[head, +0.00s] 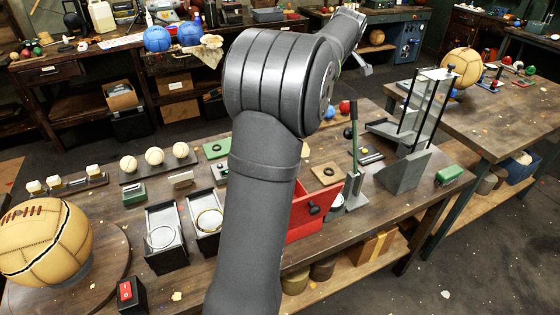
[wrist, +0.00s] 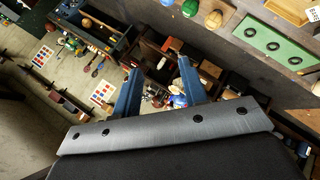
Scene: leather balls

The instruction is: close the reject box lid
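A red box (head: 303,212) with a dark knob (head: 314,209) on its face stands on the near workbench, just right of my arm; I take it to be the reject box. My arm hides its left part, and I cannot tell how its lid stands. My gripper (wrist: 160,64) shows two blue fingers spread apart with nothing between them in the wrist view. In the head view the arm's far end reaches to the upper right, well above and away from the red box. The red box cannot be made out in the wrist view.
A green-handled lever press (head: 354,150) and a tall metal frame (head: 425,110) stand right of the red box. A large stitched ball (head: 45,240) sits at the left. Two black trays (head: 163,240) and a row of pale balls (head: 154,156) lie left of my arm.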

